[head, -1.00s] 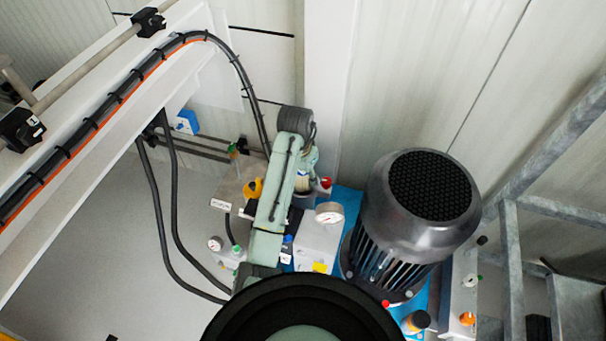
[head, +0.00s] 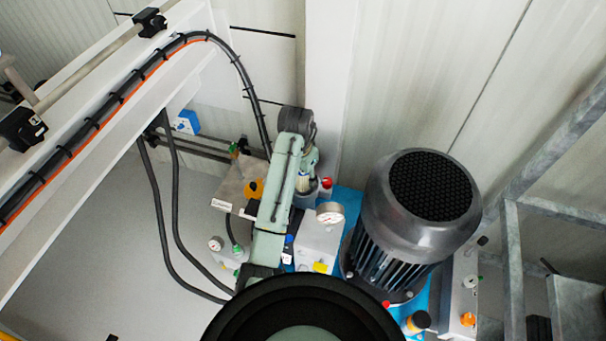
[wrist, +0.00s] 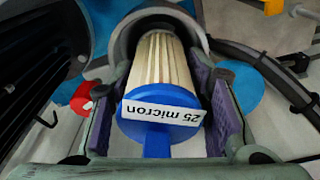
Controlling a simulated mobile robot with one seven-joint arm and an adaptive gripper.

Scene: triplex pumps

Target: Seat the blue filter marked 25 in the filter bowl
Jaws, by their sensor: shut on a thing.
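The blue filter marked 25 (wrist: 157,137) has a blue end cap, cream pleats and a white "25 micron" label that reads upside down in the wrist view. My gripper (wrist: 160,78) is shut on it, with a purple-padded finger on each side. The far end of the filter lies within the outline of the grey rim of the filter bowl (wrist: 122,42). How deep it sits is hidden. In the head view my gripper (head: 309,160) points down over the bowl, and a small cream part of the filter (head: 304,183) shows beside my arm.
A large dark motor (head: 415,215) stands close to the right of my arm. A pressure gauge (head: 330,213) and a red knob (head: 326,183) are near the bowl. A black hose (wrist: 265,65) runs right of the bowl.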

